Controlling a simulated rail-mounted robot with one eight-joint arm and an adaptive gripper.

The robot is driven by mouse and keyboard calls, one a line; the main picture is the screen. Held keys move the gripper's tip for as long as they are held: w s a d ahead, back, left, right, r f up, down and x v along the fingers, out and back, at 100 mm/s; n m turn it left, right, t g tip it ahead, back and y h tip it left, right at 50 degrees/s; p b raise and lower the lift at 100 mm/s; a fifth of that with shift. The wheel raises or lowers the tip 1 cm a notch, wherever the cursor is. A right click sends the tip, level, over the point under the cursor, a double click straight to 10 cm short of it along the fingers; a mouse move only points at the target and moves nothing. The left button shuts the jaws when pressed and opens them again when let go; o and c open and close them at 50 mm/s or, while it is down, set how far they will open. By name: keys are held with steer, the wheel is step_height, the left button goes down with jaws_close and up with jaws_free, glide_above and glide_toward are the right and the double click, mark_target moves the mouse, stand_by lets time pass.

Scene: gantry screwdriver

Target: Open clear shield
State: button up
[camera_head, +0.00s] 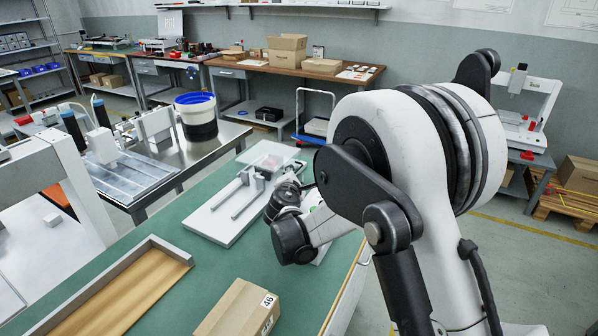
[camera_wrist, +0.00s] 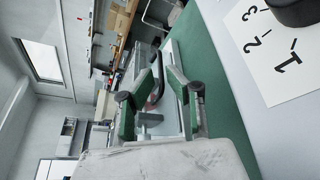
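The clear shield (camera_head: 272,156) shows as a pale see-through panel at the far end of a white fixture plate (camera_head: 214,222) on the green table. The plate carries two raised rails and grey blocks. My gripper (camera_head: 288,180) is at the right side of this fixture, partly hidden by my arm in the head view. In the wrist view my gripper (camera_wrist: 160,88) has its two fingers spread apart. A dark curved bar (camera_wrist: 156,92) and part of the white fixture show beyond and between the fingers. I cannot tell whether the fingers touch anything.
A wooden-floored tray (camera_head: 125,290) and a cardboard box (camera_head: 238,308) marked 46 are on the green table (camera_head: 205,262). A steel table (camera_head: 172,152) with a blue-rimmed bucket (camera_head: 196,115) stands behind. A sheet with numbers (camera_wrist: 268,50) shows in the wrist view.

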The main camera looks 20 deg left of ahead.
steer(key=shift+b+x, duration=0.3)
steer(key=shift+x, duration=2.35)
steer(key=shift+c, duration=0.4)
jaws_close()
steer(key=shift+r, duration=0.15)
